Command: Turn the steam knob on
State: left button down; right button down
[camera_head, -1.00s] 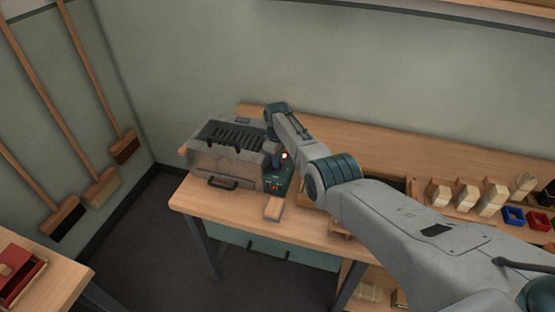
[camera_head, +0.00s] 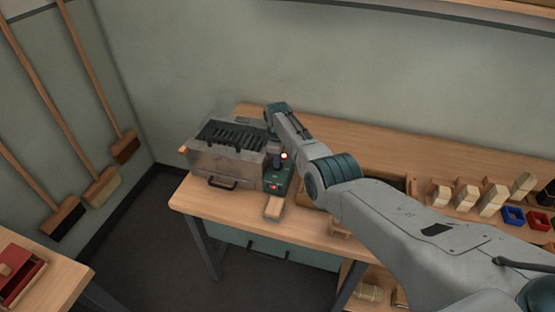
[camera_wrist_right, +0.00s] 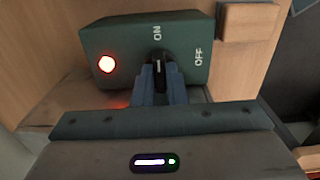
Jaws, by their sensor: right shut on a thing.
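The steam knob (camera_wrist_right: 158,66) is small and black with a white mark, on a green control box (camera_wrist_right: 190,35). The mark points towards the word ON; OFF is printed to its right. A round red lamp (camera_wrist_right: 106,64) glows on the box. My right gripper (camera_wrist_right: 158,78) is shut on the knob, with a finger on each side. In the head view the right gripper (camera_head: 278,158) points down at the green box (camera_head: 279,181), whose knob is hidden there. My left gripper is not in view.
A grey metal steamer (camera_head: 222,164) with a black slatted top and front handle stands left of the box. Brushes and small red and blue bins (camera_head: 513,215) are at the right of the bench (camera_head: 215,204).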

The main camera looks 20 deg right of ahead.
jog(key=c, duration=1.5)
grip_release()
jog(key=shift+o, duration=0.2)
jog(key=shift+r, duration=0.55)
notch_tip(320, 180, up, 10)
jog(key=shift+b, duration=0.45)
jog(key=shift+f, duration=0.1)
